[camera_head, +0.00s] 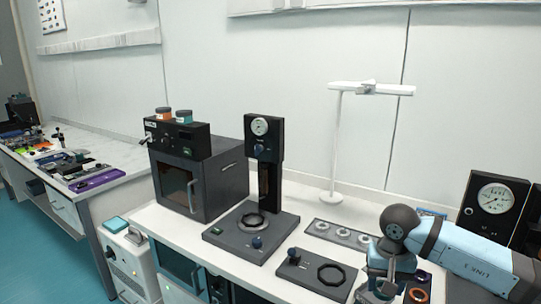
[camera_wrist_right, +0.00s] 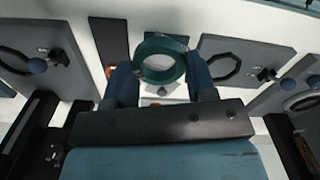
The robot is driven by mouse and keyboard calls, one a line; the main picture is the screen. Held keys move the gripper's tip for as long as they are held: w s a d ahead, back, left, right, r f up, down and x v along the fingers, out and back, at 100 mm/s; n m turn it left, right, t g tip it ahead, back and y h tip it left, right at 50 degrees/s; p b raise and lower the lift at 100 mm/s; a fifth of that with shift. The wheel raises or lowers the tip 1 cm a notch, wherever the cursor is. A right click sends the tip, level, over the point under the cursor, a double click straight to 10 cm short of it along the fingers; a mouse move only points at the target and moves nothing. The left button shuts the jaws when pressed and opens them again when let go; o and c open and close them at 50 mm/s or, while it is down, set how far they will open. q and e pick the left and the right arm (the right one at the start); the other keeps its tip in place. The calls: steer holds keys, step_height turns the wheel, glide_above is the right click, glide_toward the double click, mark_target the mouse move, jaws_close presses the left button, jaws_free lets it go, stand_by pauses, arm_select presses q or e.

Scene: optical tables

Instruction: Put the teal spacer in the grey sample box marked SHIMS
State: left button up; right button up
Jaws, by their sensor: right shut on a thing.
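The teal spacer (camera_wrist_right: 160,58) is a ring. In the right wrist view it sits between the two fingers of my right gripper (camera_wrist_right: 160,75), which is shut on it. In the head view my right gripper (camera_head: 380,288) is low at the right, over the front of the white bench, and the spacer cannot be made out there. I cannot make out a grey sample box marked SHIMS in either view. My left gripper is not in view.
A dark press with a round gauge (camera_head: 259,127) and a dark oven (camera_head: 200,178) stand left of my right arm. A flat plate with a black ring (camera_head: 318,275) and a grey strip with several rings (camera_head: 340,236) lie nearer. A white stand (camera_head: 336,150) rises behind.

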steer(key=n, duration=0.1)
steer(key=a+n, duration=0.1)
steer(key=shift+s+a+f+n, duration=0.15)
steer(key=shift+a+f+n, duration=0.1)
steer(key=shift+f+n, duration=0.15)
arm_select(q)
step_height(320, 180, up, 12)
steer(key=p, duration=1.4)
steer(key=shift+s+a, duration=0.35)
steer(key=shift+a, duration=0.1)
arm_select(e)
steer(key=s+r, duration=1)
steer(key=shift+r, duration=0.2)
steer(key=shift+d, duration=0.1)
